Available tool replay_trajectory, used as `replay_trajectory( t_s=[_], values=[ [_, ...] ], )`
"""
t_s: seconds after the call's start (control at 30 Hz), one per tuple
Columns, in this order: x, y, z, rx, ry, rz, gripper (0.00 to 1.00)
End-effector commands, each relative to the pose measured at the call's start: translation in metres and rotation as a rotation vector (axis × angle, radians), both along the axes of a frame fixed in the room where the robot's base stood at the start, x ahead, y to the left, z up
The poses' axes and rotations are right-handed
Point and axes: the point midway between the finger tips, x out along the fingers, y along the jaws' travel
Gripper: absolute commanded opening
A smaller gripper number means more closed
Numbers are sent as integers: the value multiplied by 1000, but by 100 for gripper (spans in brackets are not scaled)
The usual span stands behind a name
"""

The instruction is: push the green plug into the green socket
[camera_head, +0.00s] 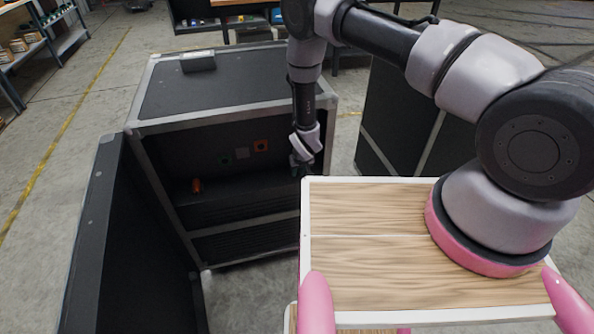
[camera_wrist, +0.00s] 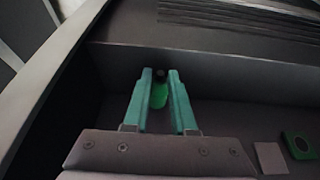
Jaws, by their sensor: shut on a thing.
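My gripper (camera_wrist: 160,76) is shut on the green plug (camera_wrist: 158,95), which sits between its two teal fingers with a dark end toward the fingertips. The green socket (camera_wrist: 299,146) is a green square with a dark round hole, at the lower right of the wrist view and apart from the plug. In the head view the green socket (camera_head: 225,158) shows dimly on the back wall inside the open black case. My gripper (camera_head: 300,165) is at the right side of the case opening there, and the plug cannot be made out.
A grey socket (camera_head: 242,153) and an orange socket (camera_head: 261,146) are in a row with the green one. An orange plug (camera_head: 196,186) stands on the ledge inside the case (camera_head: 150,128). Its open door (camera_head: 110,230) is at the left. Another dark case (camera_head: 385,120) stands right.

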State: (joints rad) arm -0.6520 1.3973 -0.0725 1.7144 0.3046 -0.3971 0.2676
Motion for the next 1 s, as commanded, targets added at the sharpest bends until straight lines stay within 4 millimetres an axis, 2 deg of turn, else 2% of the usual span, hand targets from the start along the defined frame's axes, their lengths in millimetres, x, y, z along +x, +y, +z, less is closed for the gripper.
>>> replay_trajectory(
  t_s=[0.17,0.57,0.6,0.77,1.0],
  values=[
    [-4,-1,9,1,-1,0,0],
    [-3,0,74,2,-3,0,0],
    [-15,-4,70,-2,4,2,0],
    [-50,-14,69,-3,4,2,0],
    [-119,-35,69,-3,4,2,0]
  ],
)
